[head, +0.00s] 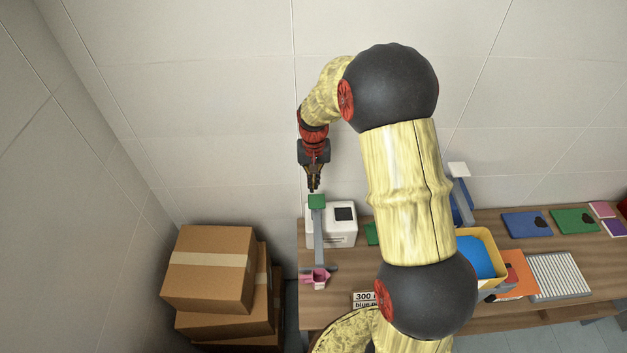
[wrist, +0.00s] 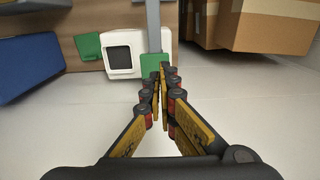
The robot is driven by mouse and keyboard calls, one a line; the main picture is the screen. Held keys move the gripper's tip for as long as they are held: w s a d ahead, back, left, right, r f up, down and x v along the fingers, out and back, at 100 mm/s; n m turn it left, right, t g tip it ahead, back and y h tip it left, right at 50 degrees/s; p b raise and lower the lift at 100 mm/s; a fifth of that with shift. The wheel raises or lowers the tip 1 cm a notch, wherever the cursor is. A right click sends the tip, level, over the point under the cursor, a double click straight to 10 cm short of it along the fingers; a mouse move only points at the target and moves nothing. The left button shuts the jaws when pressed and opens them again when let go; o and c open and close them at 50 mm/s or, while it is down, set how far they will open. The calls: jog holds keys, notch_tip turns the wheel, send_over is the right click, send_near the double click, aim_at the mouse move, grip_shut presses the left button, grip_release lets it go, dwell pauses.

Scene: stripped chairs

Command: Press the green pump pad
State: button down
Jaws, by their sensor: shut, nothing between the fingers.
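The green pump pad (head: 317,201) is a small green block on top of a grey upright post (head: 319,238) at the left end of the table. It also shows in the wrist view (wrist: 154,66), just beyond my fingertips. My gripper (head: 314,188) points down and is shut and empty, with its tips just above the pad in the head view. In the wrist view its fingertips (wrist: 162,72) overlap the pad's lower right part. I cannot tell whether they touch it. A pink cup-like piece (head: 316,278) sits near the foot of the post.
A white box with a dark screen (head: 345,213) stands right behind the post. Stacked cardboard boxes (head: 210,270) are on the left. A yellow bin (head: 486,243) with something blue inside and flat coloured pieces lie to the right. A printed sign (head: 364,299) is at the front edge.

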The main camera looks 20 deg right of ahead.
aim_at(314, 206)
notch_tip(314, 206, down, 10)
jog(key=shift+f+p, duration=0.1)
jog(key=shift+p, duration=0.5)
notch_tip(314, 206, down, 5)
jog(key=b, duration=0.3)
jog(key=shift+s+r, duration=0.1)
jog(key=shift+r, duration=0.1)
notch_tip(314, 206, up, 14)
jog(key=shift+p, duration=0.45)
dwell(0.6)
